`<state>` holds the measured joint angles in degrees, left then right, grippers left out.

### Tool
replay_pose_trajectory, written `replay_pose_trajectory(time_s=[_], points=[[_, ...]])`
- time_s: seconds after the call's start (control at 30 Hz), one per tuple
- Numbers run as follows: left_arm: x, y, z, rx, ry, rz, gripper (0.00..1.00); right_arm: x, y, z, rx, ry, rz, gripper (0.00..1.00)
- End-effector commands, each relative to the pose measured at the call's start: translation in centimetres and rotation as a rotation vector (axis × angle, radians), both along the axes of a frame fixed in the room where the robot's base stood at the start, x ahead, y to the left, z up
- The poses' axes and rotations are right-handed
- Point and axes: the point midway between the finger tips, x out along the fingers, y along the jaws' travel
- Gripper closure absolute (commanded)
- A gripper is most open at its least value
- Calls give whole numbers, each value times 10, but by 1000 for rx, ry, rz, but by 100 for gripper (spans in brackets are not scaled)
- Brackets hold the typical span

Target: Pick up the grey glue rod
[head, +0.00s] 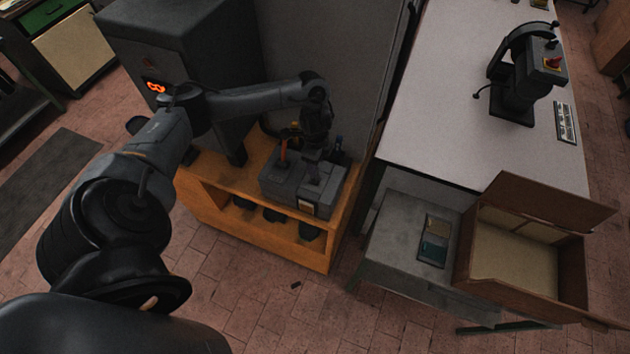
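My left gripper (314,158) points down at the top of a grey holder block (276,184) on a wooden bench. Its fingers are small and dark against the block, so I cannot tell whether they are open or shut, or whether anything is between them. An orange handle (283,150) stands up from the block to the left of the gripper, and a blue-topped piece (338,145) stands to its right. I cannot make out the grey glue rod; the gripper covers part of the block. My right gripper is not in view.
A dark cabinet with a lit red display (156,87) stands behind the bench (250,240). A white table (440,130) at right bears a black press (517,85). In front are a grey stand (395,225) and an open wooden box (520,260).

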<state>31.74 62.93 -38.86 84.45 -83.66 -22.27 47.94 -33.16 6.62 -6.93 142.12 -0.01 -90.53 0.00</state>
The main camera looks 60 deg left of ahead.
Motion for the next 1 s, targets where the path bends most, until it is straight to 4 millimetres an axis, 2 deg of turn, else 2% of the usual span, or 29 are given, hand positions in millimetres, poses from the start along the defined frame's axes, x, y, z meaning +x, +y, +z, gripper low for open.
replay_pose_trajectory(time_s=[0.23,0.5,0.83,1.0], points=[[-3,0,-20,-3,3,2,48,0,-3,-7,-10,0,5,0],[-3,0,-48,-1,0,1,48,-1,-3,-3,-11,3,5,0],[-3,1,-53,1,-1,0,48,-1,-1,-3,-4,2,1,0],[-3,1,-53,1,-1,0,74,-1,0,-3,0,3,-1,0]])
